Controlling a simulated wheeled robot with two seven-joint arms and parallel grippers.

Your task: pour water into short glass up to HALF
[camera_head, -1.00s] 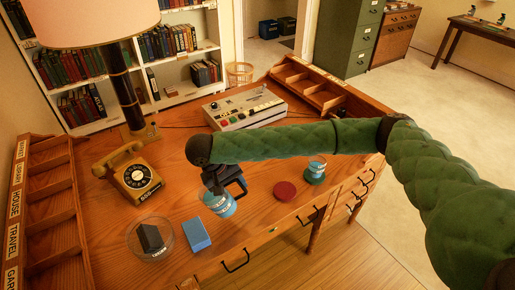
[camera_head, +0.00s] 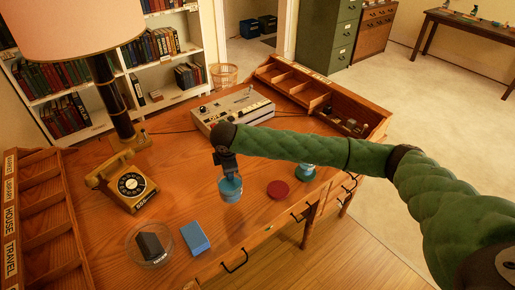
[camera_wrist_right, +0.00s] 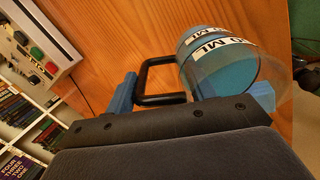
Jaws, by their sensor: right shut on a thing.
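My right gripper (camera_head: 228,168) is shut on the black handle (camera_wrist_right: 158,82) of a clear jug (camera_head: 230,188) with blue water in it. The jug looks about upright over the desk; I cannot tell its exact height. In the right wrist view the jug (camera_wrist_right: 215,62) shows a white label ending in "ML", partly cut off. A short glass (camera_head: 307,172) with a pale label and blue colour in it stands on a green coaster, right of the jug. My arm passes close above it and its level is unclear. My left gripper is not in view.
A red coaster (camera_head: 278,190) lies empty between jug and glass. A blue block (camera_head: 195,237), a round dish (camera_head: 150,258) with a dark block, and a yellow telephone (camera_head: 131,187) are to the left. A grey console (camera_head: 232,106) stands behind. A lamp (camera_head: 115,85) rises at the left.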

